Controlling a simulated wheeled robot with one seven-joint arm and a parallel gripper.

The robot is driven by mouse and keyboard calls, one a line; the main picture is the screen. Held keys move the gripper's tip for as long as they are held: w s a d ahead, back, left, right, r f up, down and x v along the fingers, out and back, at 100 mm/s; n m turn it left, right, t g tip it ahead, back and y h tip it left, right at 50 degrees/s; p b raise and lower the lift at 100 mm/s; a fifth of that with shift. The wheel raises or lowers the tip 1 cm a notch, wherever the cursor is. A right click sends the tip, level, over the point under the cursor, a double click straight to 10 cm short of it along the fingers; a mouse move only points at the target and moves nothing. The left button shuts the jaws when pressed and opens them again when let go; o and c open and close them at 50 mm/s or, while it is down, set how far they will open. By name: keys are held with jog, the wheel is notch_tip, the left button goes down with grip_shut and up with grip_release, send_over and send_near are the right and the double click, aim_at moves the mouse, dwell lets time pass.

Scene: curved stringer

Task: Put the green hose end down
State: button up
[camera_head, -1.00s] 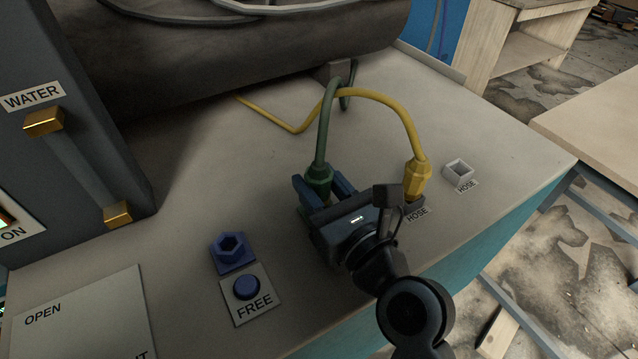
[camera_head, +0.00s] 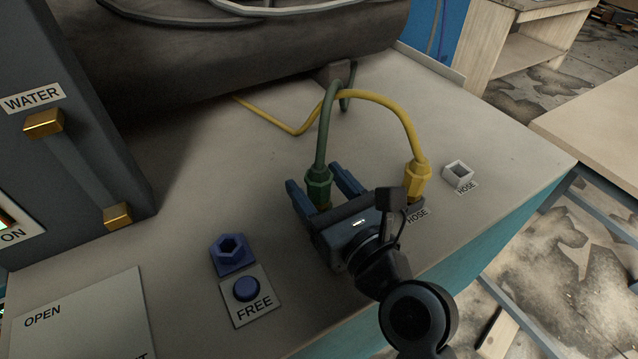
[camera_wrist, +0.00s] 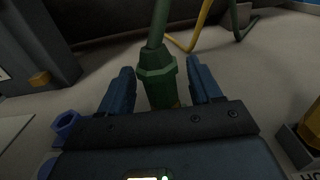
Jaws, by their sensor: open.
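The green hose end (camera_head: 318,183) stands upright on the grey table top, with its green hose rising from it and bending back. My gripper (camera_head: 318,184) is open, with one blue finger on each side of the green hose end. In the wrist view the green hose end (camera_wrist: 157,80) stands between the two open fingers (camera_wrist: 163,84), with a gap on both sides. Its foot is partly hidden behind the gripper body, so I cannot tell exactly what it rests on.
A yellow hose end (camera_head: 417,180) stands in a holder labelled HOSE close to my gripper's right. An empty white HOSE socket (camera_head: 458,173) is farther right. A blue hexagonal socket (camera_head: 232,252) and a blue FREE button (camera_head: 246,288) are at left. A dark cylinder (camera_head: 260,50) lies behind.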

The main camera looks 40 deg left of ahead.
jog(key=b+v, duration=0.1)
jog(key=v, duration=1)
jog(key=shift+s+d+f, duration=0.1)
jog(key=shift+s+d, duration=0.05)
jog(key=shift+d, duration=0.1)
